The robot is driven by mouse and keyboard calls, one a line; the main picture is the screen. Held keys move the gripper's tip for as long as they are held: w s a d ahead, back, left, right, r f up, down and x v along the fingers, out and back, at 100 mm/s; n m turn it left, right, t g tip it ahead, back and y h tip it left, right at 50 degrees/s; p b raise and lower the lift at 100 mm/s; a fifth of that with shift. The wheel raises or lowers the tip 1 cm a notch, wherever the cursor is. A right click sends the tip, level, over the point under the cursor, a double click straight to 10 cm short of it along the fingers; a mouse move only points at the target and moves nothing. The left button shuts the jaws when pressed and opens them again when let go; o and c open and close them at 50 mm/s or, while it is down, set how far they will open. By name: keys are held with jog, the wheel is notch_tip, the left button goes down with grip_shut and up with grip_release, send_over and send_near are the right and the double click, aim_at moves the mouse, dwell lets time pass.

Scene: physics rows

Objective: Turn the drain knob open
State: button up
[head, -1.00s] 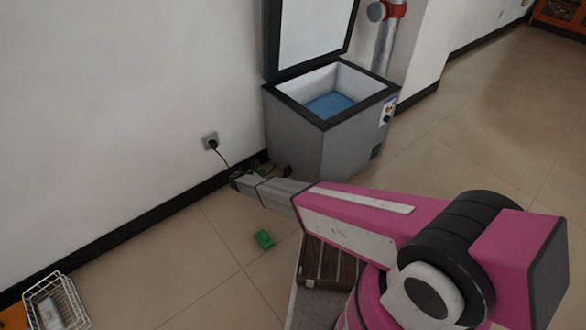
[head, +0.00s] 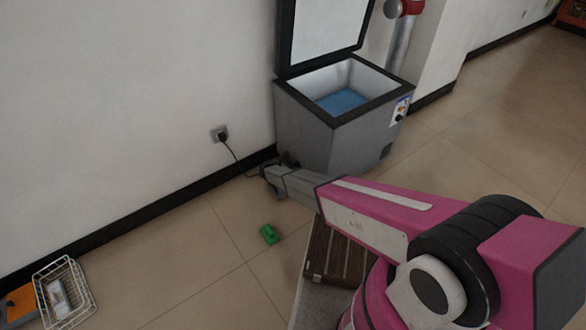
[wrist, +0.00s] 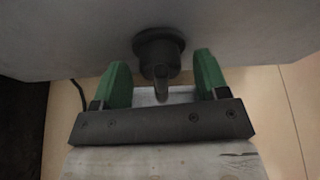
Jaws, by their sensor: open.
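The chest freezer (head: 305,137) stands against the wall with its lid up and blue contents in its tub. In the wrist view, the dark round drain knob (wrist: 158,47), with a grip tab pointing down the picture, sticks out of the freezer's grey side (wrist: 60,40). My gripper (wrist: 160,62) is open, its green fingers one on each side of the knob with gaps to both. In the head view my gripper (head: 270,178) is at the freezer's lower left side, where the knob cannot be made out.
A wall socket (head: 221,134) has a plug and black cord running down near my gripper. A green object (head: 269,235) lies on the floor. A white wire basket (head: 64,292) is at lower left. Open tiled floor lies right of the freezer.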

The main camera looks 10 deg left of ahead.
jog(key=shift+w+d+f, duration=0.1)
jog(key=shift+w+d, duration=0.05)
jog(key=c, duration=0.9)
jog(key=shift+c, duration=0.2)
